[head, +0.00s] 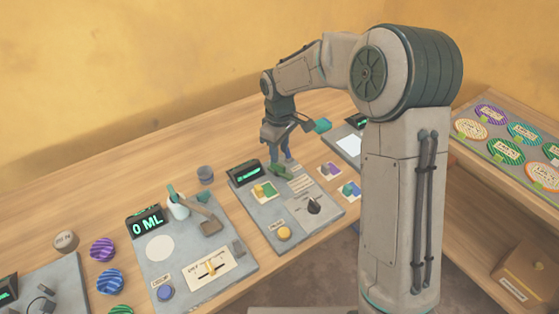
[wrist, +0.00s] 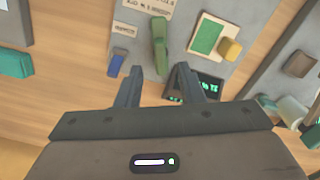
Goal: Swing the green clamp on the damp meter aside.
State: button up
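The damp meter looks to be the grey panel (head: 322,220) in the middle of the table, with a dark green-lit display (head: 245,174). The green clamp (head: 282,171) is a short bar at the panel's back edge. In the wrist view the green clamp (wrist: 160,45) is upright in the picture, its near end in line with the gap between my fingers. My gripper (head: 279,157) is over the clamp in the head view. In the wrist view my gripper (wrist: 160,69) is open, with nothing seen held. Whether a finger touches the clamp cannot be told.
A green pad with a yellow block (head: 264,191) lies beside the clamp, and a blue peg (wrist: 117,63) on its other side. The panel also has a black dial (head: 314,205) and yellow button (head: 284,234). A panel reading 0 ML (head: 146,222) with a cup stands left.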

aim_at(281, 165)
notch_tip(281, 165, up, 8)
jog(key=shift+r, duration=0.2)
dwell(0.4)
jog(key=s+d+r+m+t, duration=0.1)
jog(key=s+d+m, duration=0.4)
jog(key=s, duration=0.8)
jog(key=s+d+m+t, duration=0.2)
jog(key=s+d+m, duration=0.4)
jog(key=s+d, duration=0.4)
jog(key=s, duration=0.2)
jog(key=shift+s+r, duration=0.35)
jog(key=shift+r, duration=0.05)
